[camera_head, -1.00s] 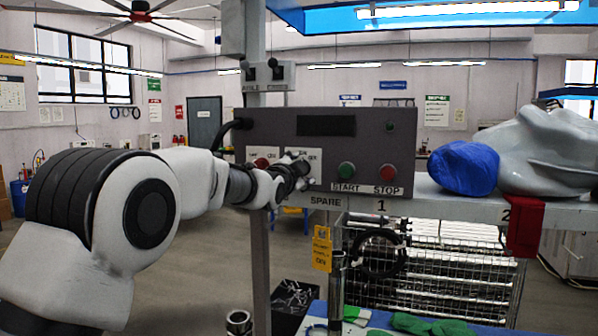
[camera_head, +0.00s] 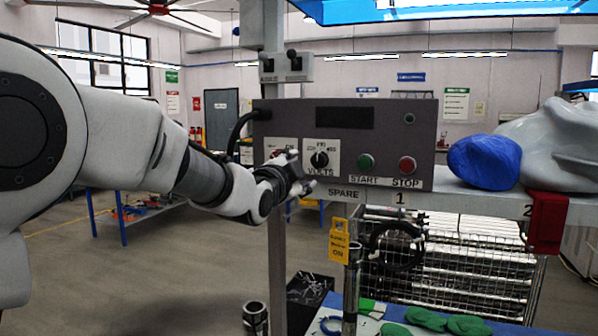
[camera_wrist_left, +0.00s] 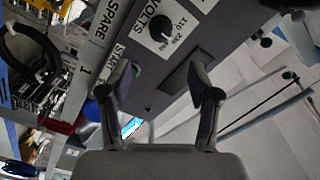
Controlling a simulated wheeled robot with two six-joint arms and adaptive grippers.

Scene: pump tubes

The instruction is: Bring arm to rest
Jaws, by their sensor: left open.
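My left arm comes in from the left in the head view. Its gripper (camera_head: 297,178) is in front of the left part of the grey control panel (camera_head: 345,116), beside the black volts knob (camera_head: 320,159). In the left wrist view the two fingers of my left gripper (camera_wrist_left: 160,92) are spread apart with nothing between them. The volts knob (camera_wrist_left: 160,34) and its white label show beyond the fingertips, apart from them. The gripper partly hides the panel's left switch plate in the head view. My right gripper is not in view.
The panel has a green start button (camera_head: 366,161) and a red stop button (camera_head: 406,165). A yellow tag (camera_head: 339,246) hangs below the panel. Open floor lies at lower left.

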